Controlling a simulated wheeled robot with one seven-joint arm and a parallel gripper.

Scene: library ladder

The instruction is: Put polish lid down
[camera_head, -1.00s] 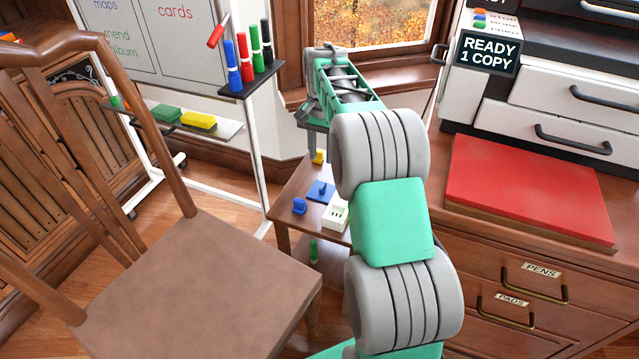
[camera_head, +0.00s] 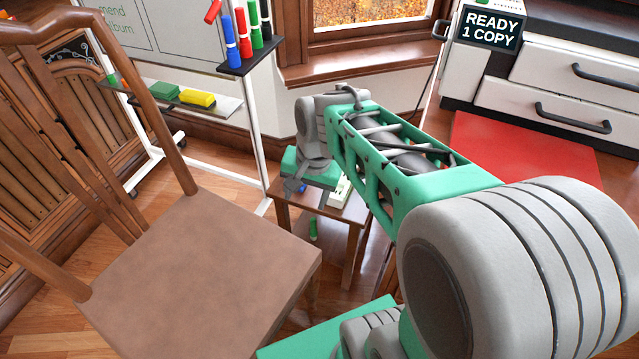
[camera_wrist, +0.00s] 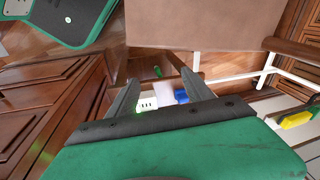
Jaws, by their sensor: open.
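My gripper (camera_head: 307,197) is open and empty, pointing down over the small side table (camera_head: 349,219); its fingers also show in the wrist view (camera_wrist: 160,78). A white slotted box (camera_head: 340,190) stands on that table; in the wrist view it shows between the fingers (camera_wrist: 147,102). A small blue item (camera_head: 303,188) is mostly hidden behind the gripper; blue also shows beside the right finger (camera_wrist: 182,97). A pale patch (camera_wrist: 167,94) lies between box and blue. I cannot tell which thing is the polish lid.
A wooden chair (camera_head: 200,270) stands close in front of the table. The drawer cabinet with a red mat (camera_head: 520,145) is at right. A whiteboard stand with a marker tray (camera_head: 250,58) is at back left. A green item (camera_head: 312,229) is below the tabletop.

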